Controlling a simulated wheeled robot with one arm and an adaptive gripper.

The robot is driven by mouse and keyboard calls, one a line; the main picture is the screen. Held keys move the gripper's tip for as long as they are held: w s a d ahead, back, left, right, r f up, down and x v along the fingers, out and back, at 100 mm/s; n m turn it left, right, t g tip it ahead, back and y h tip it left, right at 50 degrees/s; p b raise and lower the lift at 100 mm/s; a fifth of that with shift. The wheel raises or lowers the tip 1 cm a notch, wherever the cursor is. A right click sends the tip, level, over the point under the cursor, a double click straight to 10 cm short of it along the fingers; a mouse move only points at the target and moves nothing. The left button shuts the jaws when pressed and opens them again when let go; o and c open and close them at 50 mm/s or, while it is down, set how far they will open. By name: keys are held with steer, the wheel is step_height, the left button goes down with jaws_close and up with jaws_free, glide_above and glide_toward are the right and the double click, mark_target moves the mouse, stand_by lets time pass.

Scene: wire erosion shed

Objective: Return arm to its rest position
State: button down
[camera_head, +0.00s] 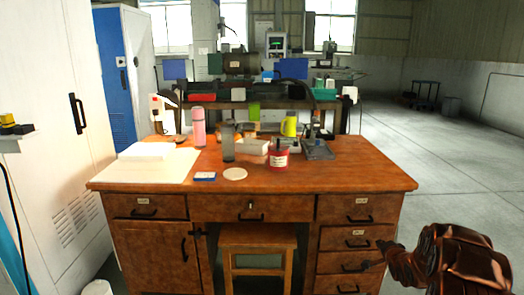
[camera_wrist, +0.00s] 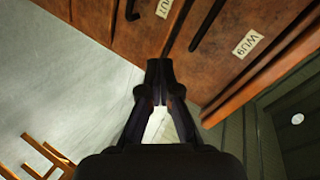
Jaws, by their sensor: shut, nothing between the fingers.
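My arm (camera_head: 455,262) shows as a copper-coloured shape at the lower right of the head view, in front of the desk's right side. My gripper (camera_head: 378,255) points left, by the right-hand drawers in the picture; whether it touches them is unclear. In the wrist view my gripper (camera_wrist: 159,68) has its dark fingertips together, with nothing held. Drawer fronts with handles and paper labels (camera_wrist: 247,42) fill the upper part of that view, beyond the fingertips.
The wooden desk (camera_head: 370,178) holds a pink bottle (camera_head: 198,128), a red jar (camera_head: 279,154) and other items. A wooden stool (camera_head: 257,238) stands under it. A white cabinet (camera_head: 60,80) is at left. Open floor (camera_head: 455,165) lies to the right.

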steer(key=s+a+r+n+g+y, duration=0.1)
steer(key=s+a+r+n+g, duration=0.6)
steer(key=s, duration=1.2)
steer(key=s+a+r+n+g, duration=0.35)
steer(key=s+a, duration=0.65)
steer(key=s, duration=1)
steer(key=s+a+r+n+g+y, duration=0.1)
steer(key=s+a+r+n+g, duration=0.6)
steer(key=s, duration=1.2)
step_height(320, 180, up, 23)
steer(key=a+m+t+p, duration=0.2)
steer(key=m+p, duration=0.1)
steer(key=p, duration=2.2)
steer(key=shift+s, duration=0.4)
steer(key=shift+f, duration=0.1)
